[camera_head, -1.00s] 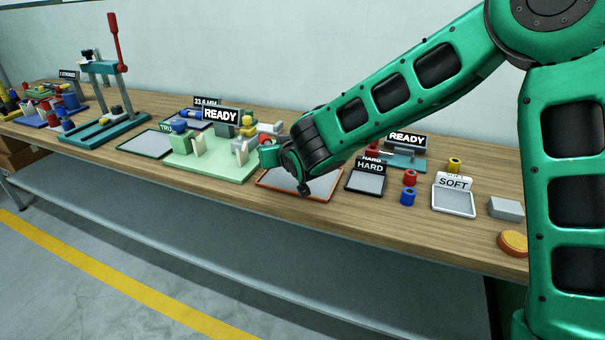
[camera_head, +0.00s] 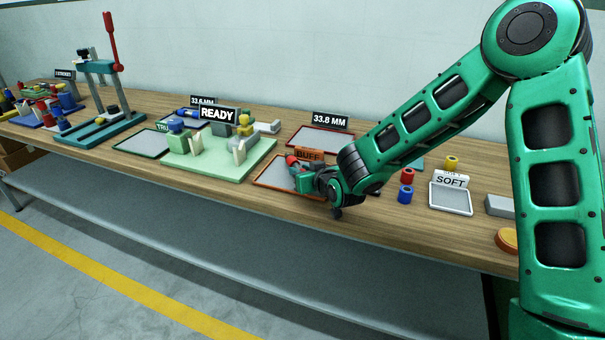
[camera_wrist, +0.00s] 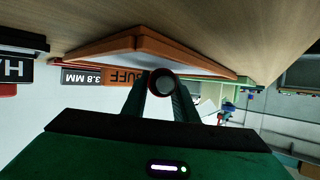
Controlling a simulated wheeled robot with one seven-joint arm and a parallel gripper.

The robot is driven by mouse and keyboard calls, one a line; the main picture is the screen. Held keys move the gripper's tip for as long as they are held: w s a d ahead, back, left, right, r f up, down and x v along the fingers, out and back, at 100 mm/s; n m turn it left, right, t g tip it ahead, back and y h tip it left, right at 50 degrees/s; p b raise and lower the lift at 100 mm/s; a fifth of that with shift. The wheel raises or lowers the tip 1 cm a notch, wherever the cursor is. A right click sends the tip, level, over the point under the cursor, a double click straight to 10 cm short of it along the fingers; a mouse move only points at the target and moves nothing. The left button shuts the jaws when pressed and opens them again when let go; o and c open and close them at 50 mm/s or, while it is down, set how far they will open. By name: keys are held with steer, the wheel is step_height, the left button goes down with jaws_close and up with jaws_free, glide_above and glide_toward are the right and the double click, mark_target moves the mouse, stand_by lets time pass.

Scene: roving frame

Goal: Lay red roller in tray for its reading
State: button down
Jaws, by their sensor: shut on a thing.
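The red roller (camera_head: 292,159) is in the jaws of my gripper (camera_head: 298,170), above the right part of the orange-rimmed BUFF tray (camera_head: 262,181). In the wrist view the round, dark-rimmed end of the roller (camera_wrist: 163,82) shows between the two fingers, near the orange tray (camera_wrist: 150,44). I cannot tell whether the roller touches that tray. A red-rimmed tray (camera_head: 320,149) with a sign reading 33.8 MM (camera_head: 330,121) stands behind; its bed looks empty. My gripper hides part of the roller.
A pale green fixture (camera_head: 215,165) with a READY sign is left of the BUFF tray. My arm covers the bench between.

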steer(key=shift+f, duration=0.2)
steer(key=c, duration=1.7)
jaws_free()
steer(key=o, duration=0.3)
